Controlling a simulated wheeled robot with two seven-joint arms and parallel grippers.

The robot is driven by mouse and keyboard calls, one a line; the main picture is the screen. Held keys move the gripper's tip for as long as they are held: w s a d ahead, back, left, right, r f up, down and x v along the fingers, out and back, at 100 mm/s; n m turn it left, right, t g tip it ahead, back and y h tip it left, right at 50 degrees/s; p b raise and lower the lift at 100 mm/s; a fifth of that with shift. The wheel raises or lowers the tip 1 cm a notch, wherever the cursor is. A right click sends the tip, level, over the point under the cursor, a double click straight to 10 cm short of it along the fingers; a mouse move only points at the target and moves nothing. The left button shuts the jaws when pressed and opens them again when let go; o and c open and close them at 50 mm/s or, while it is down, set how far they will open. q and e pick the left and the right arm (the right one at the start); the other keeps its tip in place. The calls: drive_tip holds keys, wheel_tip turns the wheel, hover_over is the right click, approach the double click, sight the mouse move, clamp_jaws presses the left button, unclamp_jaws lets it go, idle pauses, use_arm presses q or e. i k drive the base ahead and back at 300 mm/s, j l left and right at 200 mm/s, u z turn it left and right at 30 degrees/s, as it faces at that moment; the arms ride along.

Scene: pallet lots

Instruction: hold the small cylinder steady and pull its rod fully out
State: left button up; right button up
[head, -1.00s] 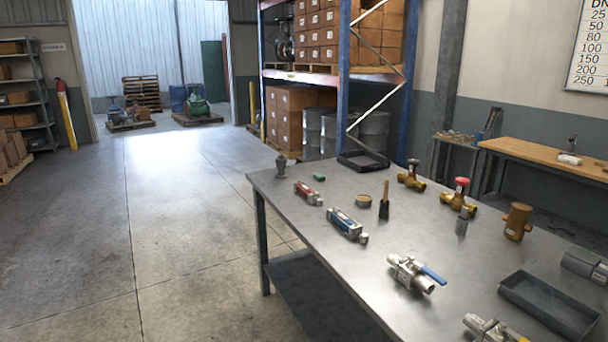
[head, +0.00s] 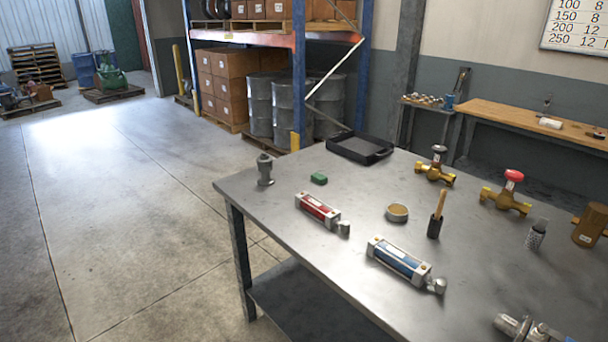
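Two pneumatic cylinders lie on the grey metal table (head: 330,248) in the head view. The smaller one has a red body (head: 318,209) with silver end caps and lies to the left. Its rod end, a short grey metal piece (head: 343,228), sits close against the right end cap. A larger blue cylinder (head: 400,260) lies nearer and to the right, with its own rod end (head: 436,285) at its right end. Neither of my grippers is in view, and nothing touches either cylinder.
Around the cylinders stand a grey fitting (head: 265,170), a green block (head: 319,178), a round tin (head: 397,213), a brush (head: 436,216), brass valves (head: 506,194) and a black tray (head: 360,148). Bare floor (head: 130,230) lies left of the table.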

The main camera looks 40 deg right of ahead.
sight(345, 225)
drive_tip(key=i+j+z, duration=0.1)
drive_tip(key=i+z, duration=0.4)
drive_tip(key=i+j+z, duration=0.35)
drive_tip(key=i+z, duration=0.15)
